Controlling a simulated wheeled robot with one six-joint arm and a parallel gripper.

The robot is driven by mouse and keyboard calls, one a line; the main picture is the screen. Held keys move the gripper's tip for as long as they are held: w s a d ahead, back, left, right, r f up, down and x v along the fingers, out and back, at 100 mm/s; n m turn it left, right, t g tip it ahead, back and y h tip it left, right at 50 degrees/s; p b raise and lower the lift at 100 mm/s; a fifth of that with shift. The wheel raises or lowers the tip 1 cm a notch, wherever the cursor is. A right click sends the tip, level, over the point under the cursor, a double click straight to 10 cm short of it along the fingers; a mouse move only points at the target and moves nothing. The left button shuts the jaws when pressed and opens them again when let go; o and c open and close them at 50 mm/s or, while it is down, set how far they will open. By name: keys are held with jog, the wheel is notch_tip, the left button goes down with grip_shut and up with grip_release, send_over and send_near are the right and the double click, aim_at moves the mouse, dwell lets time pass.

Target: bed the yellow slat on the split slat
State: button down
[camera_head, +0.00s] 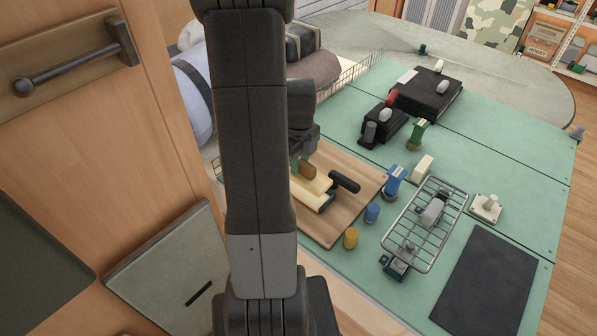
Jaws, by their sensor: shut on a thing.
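My gripper (301,148) is past my upright arm, pointing down over the wooden board (352,206), and is partly hidden by that arm. A short ochre piece, which looks like the yellow slat (315,178), shows at its lower end, and the gripper appears shut on it. Below it lie pale cream wooden pieces, which look like the split slat (312,193), with a dark part beside them. The ochre piece is just above or touching the pale wood; I cannot tell which. The split itself is too small to make out.
A black cylindrical handle (344,181) is right beside the slats. Blue (372,212) and yellow (351,238) pots, a blue bottle (394,182) and a wire rack (446,214) stand to the right. A dark mat (487,280) lies bare at the front right.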

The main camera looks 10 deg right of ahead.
jog(key=shift+f, duration=0.2)
jog(key=shift+f+b, duration=1.35)
jog(key=shift+f, duration=0.15)
jog(key=shift+f+b, duration=0.8)
jog(key=shift+f, duration=0.2)
dwell(0.6)
jog(key=c, duration=1.1)
grip_release()
jog(key=shift+o, duration=0.2)
notch_tip(320, 180, up, 14)
jog(key=shift+f, duration=0.1)
jog(key=shift+f, duration=0.1)
